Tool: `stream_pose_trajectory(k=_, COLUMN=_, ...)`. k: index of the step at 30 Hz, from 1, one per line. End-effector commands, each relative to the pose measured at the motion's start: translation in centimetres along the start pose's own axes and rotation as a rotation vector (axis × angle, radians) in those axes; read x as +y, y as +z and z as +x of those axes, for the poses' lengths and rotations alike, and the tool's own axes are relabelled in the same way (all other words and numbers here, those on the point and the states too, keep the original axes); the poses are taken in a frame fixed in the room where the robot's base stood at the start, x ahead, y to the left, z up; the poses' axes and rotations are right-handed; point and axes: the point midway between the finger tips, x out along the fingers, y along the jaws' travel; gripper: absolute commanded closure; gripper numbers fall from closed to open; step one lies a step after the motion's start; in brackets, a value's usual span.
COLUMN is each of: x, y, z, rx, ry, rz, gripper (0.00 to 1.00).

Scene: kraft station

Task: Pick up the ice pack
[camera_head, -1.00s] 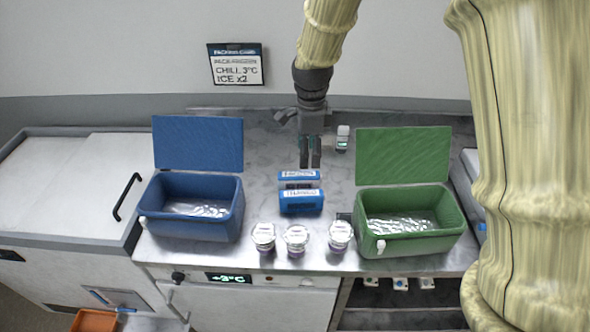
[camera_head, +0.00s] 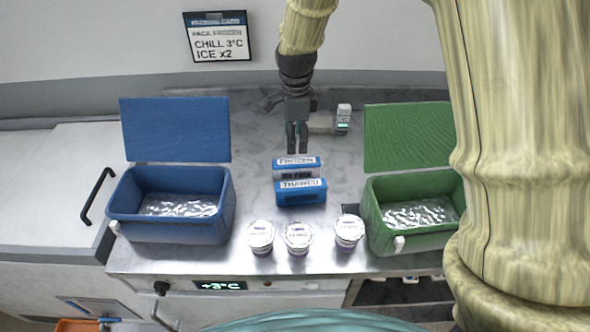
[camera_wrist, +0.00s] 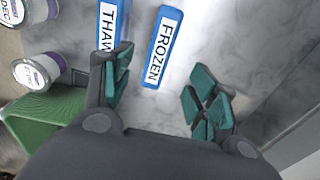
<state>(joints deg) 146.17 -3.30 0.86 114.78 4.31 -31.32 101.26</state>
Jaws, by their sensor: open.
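Two blue packs lie on the grey counter between the coolers. The rear one, labelled FROZEN (camera_head: 297,162), also shows in the wrist view (camera_wrist: 162,48), in the gap ahead of my fingers. The front one, labelled THAWED (camera_head: 300,192), lies nearer the counter's front; its label shows partly behind my finger in the wrist view (camera_wrist: 108,18). A dark strip reading ICE PACK shows between the two labels. My gripper (camera_head: 297,148) is open and empty, pointing down just behind the FROZEN pack in the head view. I cannot tell its exact height above the counter.
An open blue cooler (camera_head: 172,237) stands left and an open green cooler (camera_head: 412,240) right, both lined with foil. Several lidded cups (camera_head: 298,238) line the front edge. A small white device (camera_head: 343,118) stands at the back. A wall sign (camera_head: 217,40) reads CHILL 3°C, ICE x2.

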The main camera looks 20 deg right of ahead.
Motion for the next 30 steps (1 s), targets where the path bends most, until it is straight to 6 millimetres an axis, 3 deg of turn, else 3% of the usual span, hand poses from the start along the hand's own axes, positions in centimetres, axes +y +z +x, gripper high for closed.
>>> stream_pose_trajectory(k=9, x=0.1, y=0.1, z=3.6, rx=0.0, ry=0.004, rz=-0.002, gripper=0.41)
stream_pose_trajectory(k=20, x=0.1, y=0.1, z=5.1, rx=0.0, ry=0.004, rz=-0.003, gripper=0.41)
stream_pose_trajectory(k=30, x=0.1, y=0.0, z=8.2, rx=0.0, ry=0.003, rz=-0.004, gripper=0.41)
